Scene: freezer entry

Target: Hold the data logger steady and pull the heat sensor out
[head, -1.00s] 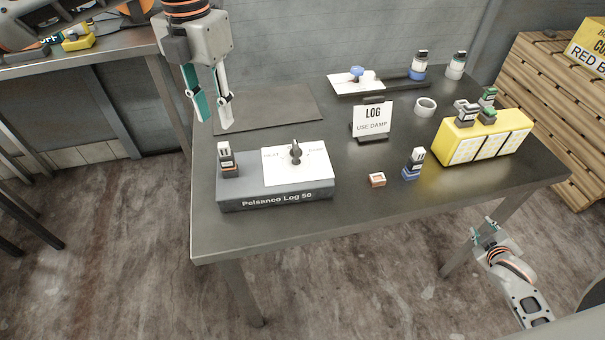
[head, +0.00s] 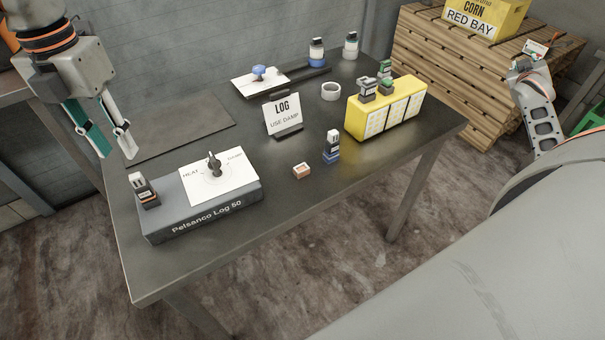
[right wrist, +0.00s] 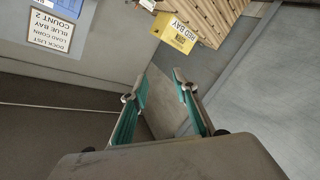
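The data logger (head: 205,221), a grey box marked "Pelsanco Log 50", lies on the table's front left. Its white panel (head: 230,186) reads HEAT and DAMP, with a dark knob (head: 214,165) between. A sensor with an orange-marked label (head: 144,190), seemingly the heat sensor, stands upright in the logger's left end. A blue-based sensor (head: 332,147) stands apart on the table. My left gripper (head: 103,144) is open and empty, above and behind the logger's left end. My right gripper (head: 532,52) is raised beyond the table's right; the right wrist view shows its fingers (right wrist: 161,78) apart and empty.
A small orange block (head: 302,171) lies right of the logger. A sign (head: 283,115) reads "LOG USE DAMP". A yellow case (head: 385,112) with several sensors stands at the right. A white ring (head: 331,91) and bottles are behind. A dark mat (head: 180,128) lies behind the logger.

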